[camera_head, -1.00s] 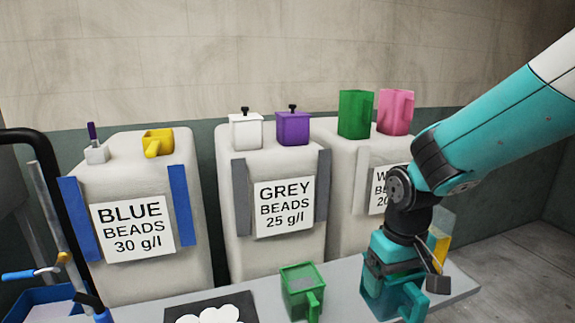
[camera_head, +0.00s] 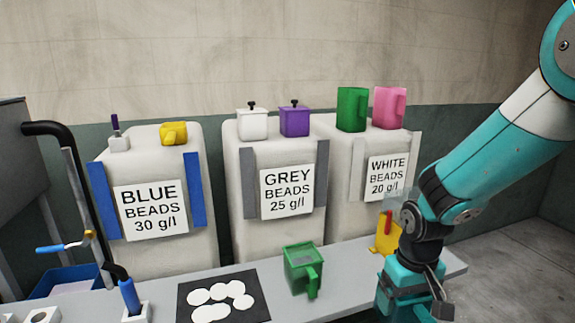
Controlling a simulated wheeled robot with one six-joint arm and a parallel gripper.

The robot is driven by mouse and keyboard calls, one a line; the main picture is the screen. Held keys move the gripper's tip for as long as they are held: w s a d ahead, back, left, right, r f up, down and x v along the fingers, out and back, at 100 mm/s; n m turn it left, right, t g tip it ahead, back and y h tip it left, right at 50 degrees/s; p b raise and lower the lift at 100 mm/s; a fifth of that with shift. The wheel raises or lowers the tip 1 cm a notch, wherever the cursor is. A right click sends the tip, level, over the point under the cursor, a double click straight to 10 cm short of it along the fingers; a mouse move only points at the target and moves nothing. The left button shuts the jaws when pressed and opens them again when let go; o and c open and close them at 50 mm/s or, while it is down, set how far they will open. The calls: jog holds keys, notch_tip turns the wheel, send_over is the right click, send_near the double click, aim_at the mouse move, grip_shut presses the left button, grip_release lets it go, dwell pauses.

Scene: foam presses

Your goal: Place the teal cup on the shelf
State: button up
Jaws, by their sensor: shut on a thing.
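The teal cup (camera_head: 388,298) is at the lower right of the head camera view, upright as far as I can tell. My gripper (camera_head: 418,277) is shut on it from above, and the jaws partly hide it. The grey shelf (camera_head: 340,291) runs along the bottom in front of the large containers. The cup overlaps the shelf's front edge near its right end in the picture. I cannot tell whether the cup touches the shelf.
A green cup (camera_head: 303,268) stands on the shelf left of my gripper. A yellow object (camera_head: 386,236) stands behind my gripper. A black mat (camera_head: 190,290) with white discs lies further left. Labelled bead containers (camera_head: 280,160) stand behind, with coloured cups on top.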

jog(key=s+d+f+m, duration=0.1)
jog(key=d+f, duration=0.2)
jog(key=f, duration=0.4)
jog(key=s+d+f+m, duration=0.1)
jog(key=d+f, duration=0.3)
jog(key=f, duration=0.3)
jog(key=shift+s+b, duration=0.15)
jog(key=shift+b, duration=0.15)
jog(key=shift+d, duration=0.1)
